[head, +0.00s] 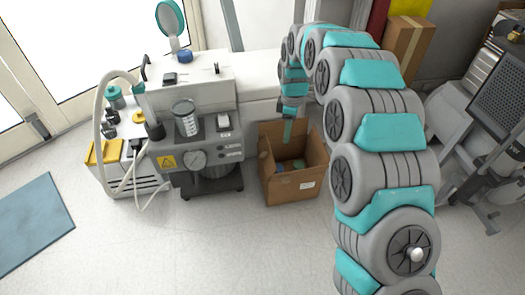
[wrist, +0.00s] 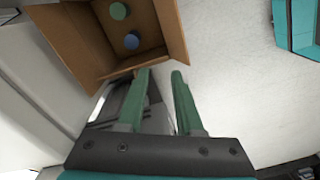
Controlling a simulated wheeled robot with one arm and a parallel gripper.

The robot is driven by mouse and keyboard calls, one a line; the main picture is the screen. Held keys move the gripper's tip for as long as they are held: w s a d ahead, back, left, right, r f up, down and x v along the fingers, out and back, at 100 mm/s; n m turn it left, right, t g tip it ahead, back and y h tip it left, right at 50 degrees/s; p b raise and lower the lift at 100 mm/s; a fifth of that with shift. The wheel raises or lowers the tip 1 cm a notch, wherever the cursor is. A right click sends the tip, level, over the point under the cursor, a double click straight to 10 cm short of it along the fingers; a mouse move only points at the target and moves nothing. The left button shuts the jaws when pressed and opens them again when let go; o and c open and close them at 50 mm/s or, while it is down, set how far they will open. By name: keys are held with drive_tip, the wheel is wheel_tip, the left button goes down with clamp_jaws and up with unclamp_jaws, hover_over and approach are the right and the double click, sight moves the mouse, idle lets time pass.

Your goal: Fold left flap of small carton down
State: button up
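The small carton (head: 292,187) is an open brown cardboard box on the floor, right of the dental compressor unit. Its top is open and a few green and blue items (head: 290,165) lie inside. In the wrist view the carton (wrist: 85,40) fills the upper left, with a green and a blue round thing (wrist: 131,41) in it. Flaps stand spread around its opening; I cannot tell each one's exact angle. My gripper (wrist: 161,75) has two green fingers, apart and empty, beside the carton's near edge. In the head view my gripper (head: 288,132) shows at the carton's back side.
The dental compressor unit (head: 200,150) stands left of the carton, with a white cabinet (head: 258,75) behind. A taller brown box (head: 408,42) stands at the back right, beside grey equipment (head: 490,110). The floor (head: 250,250) in front is clear. A blue mat (head: 30,225) lies left.

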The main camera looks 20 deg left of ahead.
sight(263, 152)
drive_tip(key=w+a+f+n, duration=0.1)
drive_tip(key=a+f, duration=0.2)
drive_tip(key=w+a+f+n, duration=0.1)
drive_tip(key=a+f+n, duration=0.1)
drive_tip(key=a+f, duration=0.1)
drive_tip(key=w+a+f+n, duration=0.1)
drive_tip(key=a+f, duration=0.2)
drive_tip(key=shift+w+a+f+n+t+p, duration=0.2)
drive_tip(key=shift+a+n+t+p, duration=0.1)
drive_tip(key=shift+a+n, duration=0.1)
wheel_tip(263, 152, down, 8)
drive_tip(key=shift+d+r, duration=0.1)
drive_tip(key=shift+r, duration=0.05)
clamp_jaws()
idle(0.9)
